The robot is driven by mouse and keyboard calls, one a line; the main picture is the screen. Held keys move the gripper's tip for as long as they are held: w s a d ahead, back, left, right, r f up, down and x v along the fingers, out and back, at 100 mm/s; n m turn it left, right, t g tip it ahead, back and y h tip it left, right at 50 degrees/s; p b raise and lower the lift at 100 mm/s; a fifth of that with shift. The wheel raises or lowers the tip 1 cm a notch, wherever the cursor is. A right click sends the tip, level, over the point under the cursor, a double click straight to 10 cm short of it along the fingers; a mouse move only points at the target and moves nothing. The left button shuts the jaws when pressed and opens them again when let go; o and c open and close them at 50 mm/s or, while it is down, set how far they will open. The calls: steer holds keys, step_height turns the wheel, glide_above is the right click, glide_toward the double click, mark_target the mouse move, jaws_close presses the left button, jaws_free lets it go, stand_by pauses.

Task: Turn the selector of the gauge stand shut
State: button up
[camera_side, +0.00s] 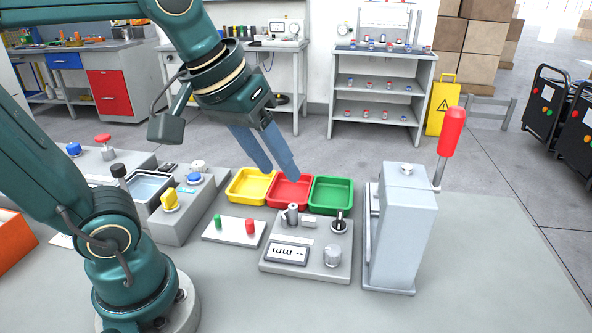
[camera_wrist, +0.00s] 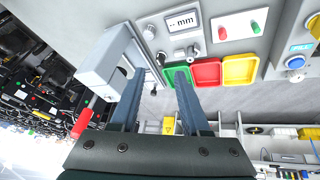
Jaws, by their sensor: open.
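The gauge stand (camera_side: 306,243) is a grey box on the bench with a display, a silver round knob (camera_side: 331,256) and a short post. What looks like its selector (camera_side: 339,222) is a small round dial with a dark handle at the back right corner. In the wrist view the gauge stand (camera_wrist: 172,36) shows at top centre, with the selector (camera_wrist: 161,58) just beyond my fingertips. Its exact setting is too small to tell. My gripper (camera_side: 279,172) is open and empty, above and behind the stand, over the trays. Its two blue fingers (camera_wrist: 158,76) are apart.
Yellow (camera_side: 231,190), red (camera_side: 272,194) and green (camera_side: 314,202) trays sit behind the stand. A tall grey press (camera_side: 403,235) with a red-handled lever (camera_side: 451,132) stands close on its right. A white plate (camera_side: 222,235) with green and red pegs lies left. The front right bench is clear.

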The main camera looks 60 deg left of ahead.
steer(key=w+n+g, duration=0.1)
steer(key=w+n, duration=0.1)
steer(key=w, duration=0.5)
steer(key=n+g, duration=0.3)
steer(key=g, duration=0.1)
glide_above(340, 213)
step_height(340, 213, down, 12)
steer(key=shift+d+f, duration=0.1)
steer(key=shift+f, duration=2.6)
jaws_close()
